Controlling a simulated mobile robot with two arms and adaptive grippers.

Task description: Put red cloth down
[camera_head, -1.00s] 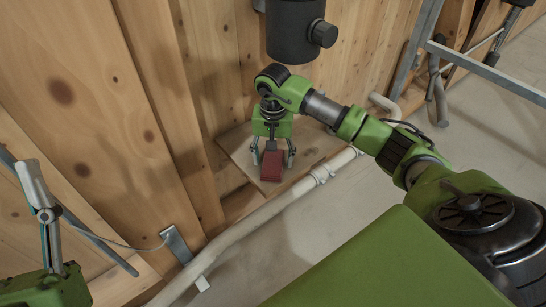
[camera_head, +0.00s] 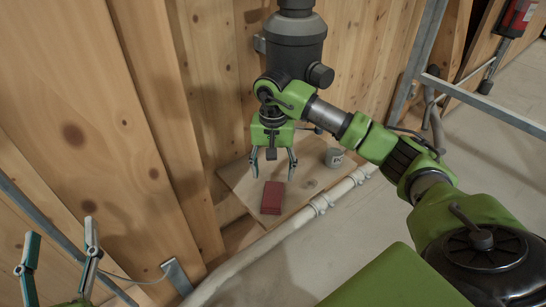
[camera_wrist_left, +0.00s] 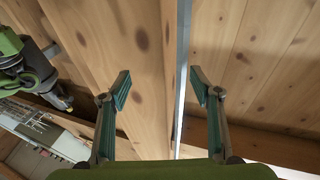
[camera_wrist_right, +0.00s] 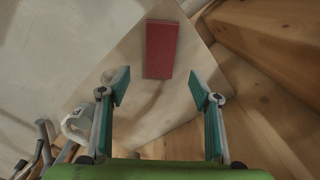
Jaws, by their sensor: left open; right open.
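The red cloth (camera_head: 272,198), a folded flat rectangle, lies on a wooden board (camera_head: 241,178) by the wall. In the right wrist view the red cloth (camera_wrist_right: 161,50) lies flat on the board, ahead of the fingertips and apart from them. My right gripper (camera_head: 273,166) is open and empty, just behind and above the cloth; its open fingers also show in the right wrist view (camera_wrist_right: 160,88). My left gripper (camera_head: 60,246) is open and empty at the lower left, far from the cloth. In the left wrist view its fingers (camera_wrist_left: 160,88) face bare wood.
A grey mug (camera_head: 334,158) stands on the board to the right of the cloth. A dark grey cylindrical machine (camera_head: 292,45) hangs on the wall behind my right gripper. A white pipe (camera_head: 285,232) runs along the floor in front. Metal rails stand at the right.

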